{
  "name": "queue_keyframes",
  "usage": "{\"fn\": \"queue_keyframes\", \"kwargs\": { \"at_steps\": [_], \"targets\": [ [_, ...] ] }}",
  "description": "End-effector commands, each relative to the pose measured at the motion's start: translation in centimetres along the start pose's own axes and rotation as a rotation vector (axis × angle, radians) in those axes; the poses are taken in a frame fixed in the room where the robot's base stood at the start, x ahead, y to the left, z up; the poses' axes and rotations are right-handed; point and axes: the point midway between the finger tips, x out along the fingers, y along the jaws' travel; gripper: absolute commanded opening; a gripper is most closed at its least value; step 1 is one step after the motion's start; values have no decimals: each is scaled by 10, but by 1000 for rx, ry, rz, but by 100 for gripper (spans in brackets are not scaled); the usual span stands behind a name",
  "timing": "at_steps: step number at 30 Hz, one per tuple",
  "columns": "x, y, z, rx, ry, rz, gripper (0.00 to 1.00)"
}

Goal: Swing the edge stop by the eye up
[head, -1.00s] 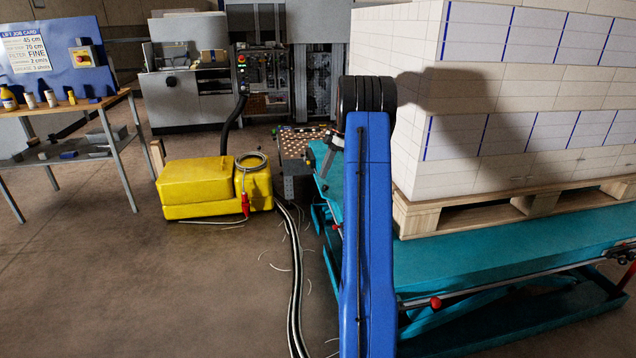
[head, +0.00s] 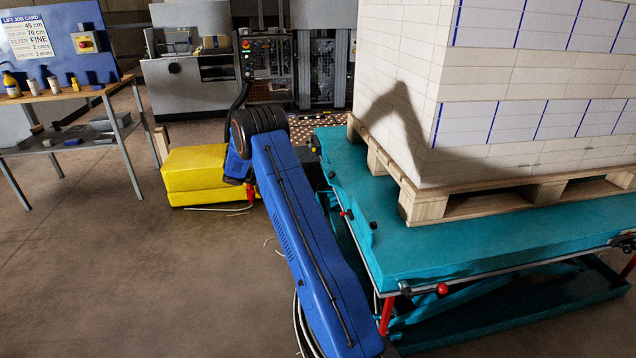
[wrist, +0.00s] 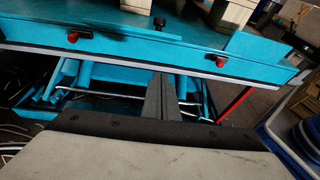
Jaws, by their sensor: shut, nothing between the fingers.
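The teal lift table (head: 480,243) carries a pallet and shows close in the wrist view (wrist: 130,45). Two red knobs, one at left (wrist: 70,38) and one at right (wrist: 220,61), sit on its near side there. A small dark post (wrist: 159,22) stands at the table edge between them. Thin teal plates show at the left (wrist: 110,24) and right (wrist: 255,46); I cannot tell which part is the edge stop or its eye. My gripper (wrist: 161,78) is shut and empty, pointing at the table side below the dark post. It is hidden in the head view.
A wooden pallet (head: 425,208) with a tall white stack (head: 480,150) stands on the table. A yellow unit (head: 195,178) and loose cables lie behind my arm. A workbench (head: 60,97) stands at left. Open floor (head: 150,290) lies at front left.

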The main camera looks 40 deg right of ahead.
Motion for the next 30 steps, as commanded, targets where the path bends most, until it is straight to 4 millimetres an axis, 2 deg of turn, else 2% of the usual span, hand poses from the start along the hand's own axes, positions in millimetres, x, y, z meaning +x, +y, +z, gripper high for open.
{"fn": "queue_keyframes", "kwargs": {
  "at_steps": [3, 8, 11, 25, 26, 30],
  "targets": [
    [-14, 6, -4, 33, -57, 58, 0],
    [-11, 9, -4, 45, -74, 74, 0],
    [1, 9, -3, 44, -74, 72, 0],
    [82, 15, 3, 43, -71, 71, 0],
    [86, 15, 4, 43, -71, 72, 0],
    [87, 15, 26, 45, -71, 73, 0]
  ]
}}
